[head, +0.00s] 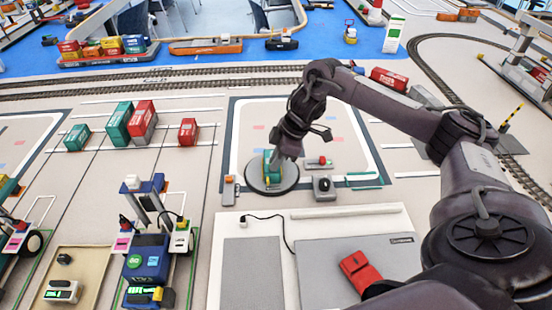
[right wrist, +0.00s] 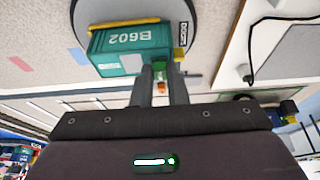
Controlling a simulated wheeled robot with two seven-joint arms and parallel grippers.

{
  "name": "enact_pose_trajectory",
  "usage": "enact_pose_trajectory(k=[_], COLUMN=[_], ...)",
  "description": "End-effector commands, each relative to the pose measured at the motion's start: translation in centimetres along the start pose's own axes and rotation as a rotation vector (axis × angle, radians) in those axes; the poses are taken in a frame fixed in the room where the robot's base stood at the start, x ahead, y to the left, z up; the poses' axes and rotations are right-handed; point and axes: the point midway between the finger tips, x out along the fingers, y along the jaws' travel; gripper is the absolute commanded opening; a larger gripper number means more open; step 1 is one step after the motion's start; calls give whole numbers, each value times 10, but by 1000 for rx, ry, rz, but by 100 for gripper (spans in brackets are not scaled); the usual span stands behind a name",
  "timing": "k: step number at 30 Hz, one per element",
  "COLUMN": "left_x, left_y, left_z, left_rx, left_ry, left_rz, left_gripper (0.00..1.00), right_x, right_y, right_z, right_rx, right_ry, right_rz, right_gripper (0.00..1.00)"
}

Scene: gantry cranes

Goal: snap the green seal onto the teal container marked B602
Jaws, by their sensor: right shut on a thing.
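The teal container (head: 267,168) stands on a round dark grey disc (head: 285,185). In the right wrist view the container (right wrist: 122,50) shows B602 upside down, with a yellow bar along one edge. My right gripper (head: 277,155) is at the container in the head view. In the right wrist view its fingers (right wrist: 160,78) are shut on the small green seal (right wrist: 158,67), close beside the container's lower edge. An orange bit (right wrist: 162,87) shows between the fingers. Whether the seal touches the container I cannot tell. My left gripper is not in view.
A small grey device (head: 324,186) and a red-topped part (head: 319,162) stand right of the disc. Red and green containers (head: 130,124) stand to the left. Rails run behind.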

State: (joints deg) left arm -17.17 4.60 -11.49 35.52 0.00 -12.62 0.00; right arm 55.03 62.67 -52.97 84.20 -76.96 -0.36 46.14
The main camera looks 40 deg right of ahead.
Motion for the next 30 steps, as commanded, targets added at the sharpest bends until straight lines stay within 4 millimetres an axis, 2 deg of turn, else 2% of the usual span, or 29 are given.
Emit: enact_pose_trajectory(k=[14, 15, 19, 20, 26, 30], left_x=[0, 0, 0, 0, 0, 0], left_y=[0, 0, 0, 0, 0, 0], left_z=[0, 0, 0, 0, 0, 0], left_rx=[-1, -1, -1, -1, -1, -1], left_ry=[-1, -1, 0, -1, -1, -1], left_rz=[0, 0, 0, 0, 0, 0], left_gripper=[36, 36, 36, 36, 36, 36], right_x=[4, 3, 3, 3, 3, 3], right_y=[0, 0, 0, 0, 0, 0], right_z=[1, 1, 1, 1, 1, 1], right_rx=[0, 0, 0, 0, 0, 0], right_ry=[1, 1, 0, 0, 0, 0], right_rz=[0, 0, 0, 0, 0, 0], right_gripper=[0, 18, 35, 39, 40, 58])
